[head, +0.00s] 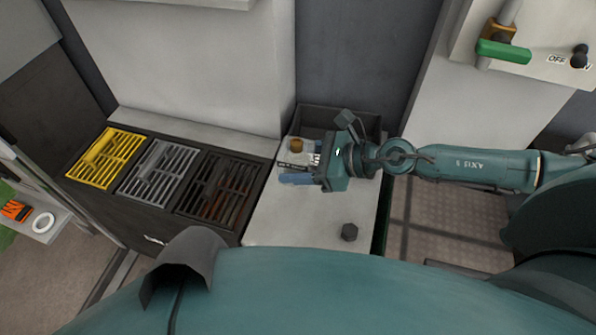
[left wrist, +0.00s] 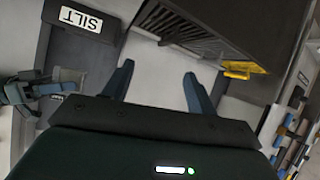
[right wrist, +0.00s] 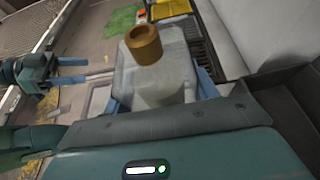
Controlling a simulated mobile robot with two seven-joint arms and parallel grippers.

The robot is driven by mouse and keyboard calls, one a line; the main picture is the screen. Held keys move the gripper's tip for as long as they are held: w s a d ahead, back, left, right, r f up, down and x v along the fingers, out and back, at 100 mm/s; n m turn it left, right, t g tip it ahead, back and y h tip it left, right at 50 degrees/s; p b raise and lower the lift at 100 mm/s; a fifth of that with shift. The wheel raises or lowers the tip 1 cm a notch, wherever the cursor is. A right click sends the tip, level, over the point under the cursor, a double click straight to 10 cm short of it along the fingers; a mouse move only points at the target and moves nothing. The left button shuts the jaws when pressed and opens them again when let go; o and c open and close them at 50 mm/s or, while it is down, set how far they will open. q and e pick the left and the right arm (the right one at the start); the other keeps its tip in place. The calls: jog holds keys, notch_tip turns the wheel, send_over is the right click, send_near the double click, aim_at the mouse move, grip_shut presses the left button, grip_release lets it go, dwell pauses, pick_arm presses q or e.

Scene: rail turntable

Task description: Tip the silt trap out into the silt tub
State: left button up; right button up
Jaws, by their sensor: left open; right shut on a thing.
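The silt trap (right wrist: 160,75) is a pale, cloudy vessel with a brass neck. It is between my right gripper's blue fingers (right wrist: 158,88), which are shut on it. In the head view the brass neck (head: 296,145) shows beside my right gripper (head: 300,170), whose hand hides part of the vessel. The silt tub (head: 312,113) is a dark open box at the back of the white top, just behind the gripper. Its SILT label (left wrist: 80,19) shows in the left wrist view. My left gripper (left wrist: 160,82) is open and empty. I cannot tell what is in the trap.
Yellow (head: 105,158), grey (head: 158,170) and dark (head: 220,188) grates lie in a row left of the white top (head: 290,222). A dark hexagonal knob (head: 349,232) stands near its front. A green lever (head: 503,51) is on the upper right panel.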

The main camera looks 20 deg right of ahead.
aim_at(298, 139)
notch_tip(298, 139, up, 6)
jog(key=p, duration=0.2)
jog(key=shift+p, duration=0.35)
jog(key=shift+r, duration=0.35)
jog(key=shift+w+d+r, duration=0.1)
jog(key=shift+w, duration=0.15)
jog(key=w+d+f+m+t+h+b, duration=0.2)
jog(key=w+d+f+m+b, duration=0.1)
jog(key=w+d, duration=0.5)
jog(key=w+d+f+m+t+h+b, duration=0.3)
jog(key=w+d, duration=0.5)
jog(key=w, duration=0.1)
pick_arm(q)
jog(key=shift+a+f+n+t+b, duration=0.1)
jog(key=shift+f+n+t+b, duration=0.3)
jog(key=shift+f+b, duration=0.95)
pick_arm(e)
jog(key=shift+s+a+f+m+g+y+b, duration=0.1)
jog(key=shift+s+a+f+m+g+y, duration=0.2)
jog(key=shift+f, duration=0.45)
jog(key=shift+s+a+f+m+g+y+b, duration=0.15)
jog(key=shift+s+a+f+m+g, duration=0.15)
jog(key=shift+f, duration=0.45)
jog(key=shift+s+a+f+m+g+y+b, duration=0.15)
jog(key=shift+s+a+f+m+g, duration=0.2)
jog(key=shift+f, duration=0.4)
